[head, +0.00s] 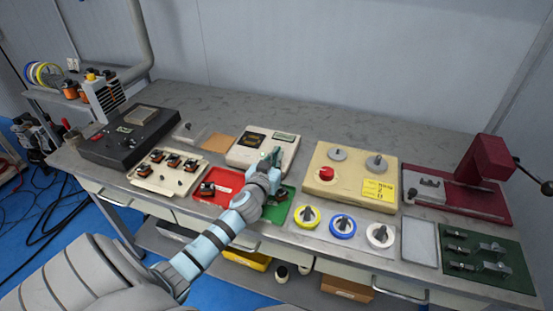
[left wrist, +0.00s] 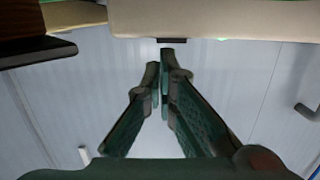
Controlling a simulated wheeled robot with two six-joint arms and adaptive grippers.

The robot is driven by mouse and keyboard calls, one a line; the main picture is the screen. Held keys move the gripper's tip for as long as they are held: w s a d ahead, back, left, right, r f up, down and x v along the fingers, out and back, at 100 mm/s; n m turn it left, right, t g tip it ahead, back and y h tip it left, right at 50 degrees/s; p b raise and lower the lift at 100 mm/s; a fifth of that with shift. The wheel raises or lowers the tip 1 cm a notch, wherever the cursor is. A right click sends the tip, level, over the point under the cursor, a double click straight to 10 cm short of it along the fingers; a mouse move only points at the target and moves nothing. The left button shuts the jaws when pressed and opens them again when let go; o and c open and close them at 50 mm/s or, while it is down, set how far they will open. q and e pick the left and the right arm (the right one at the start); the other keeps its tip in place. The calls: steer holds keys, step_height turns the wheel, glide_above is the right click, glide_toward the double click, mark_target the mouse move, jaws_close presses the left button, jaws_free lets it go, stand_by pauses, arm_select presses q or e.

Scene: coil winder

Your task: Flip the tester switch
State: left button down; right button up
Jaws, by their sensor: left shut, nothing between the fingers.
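The tester looks to be the cream box (head: 262,139) with a dark panel and a small display, at the back middle of the bench in the head view. My left gripper (head: 268,158) is shut and empty at its front right part, covering some of it. In the left wrist view a cream box edge (left wrist: 215,22) fills the top. A small dark piece (left wrist: 172,40), possibly the switch, sits at that edge just beyond the shut fingertips (left wrist: 160,68). I cannot tell whether they touch it. My right gripper is not in view.
A red tray (head: 222,181) and a green tray (head: 285,205) lie before the tester, the green one partly behind my arm. A cream box with a red button (head: 326,173) stands to the right. A black machine (head: 125,140) stands at the left. The bench behind is clear.

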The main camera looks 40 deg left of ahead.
arm_select(q)
steer(key=shift+w+f+b, duration=0.15)
steer(key=shift+f+b, duration=0.25)
steer(key=shift+b, duration=0.2)
steer(key=shift+r+p, duration=0.4)
steer(key=shift+p, duration=0.7)
steer(key=shift+f+b, duration=0.25)
steer(key=shift+b, duration=0.05)
steer(key=r+p, duration=0.4)
steer(key=shift+w+a+r, duration=0.15)
steer(key=shift+w+r, duration=0.1)
steer(key=shift+r, duration=0.05)
steer(key=r+v, duration=0.1)
steer(key=v, duration=0.8)
steer(key=shift+s+r+p, duration=0.2)
steer(key=shift+r+p, duration=0.2)
steer(key=shift+p, duration=0.05)
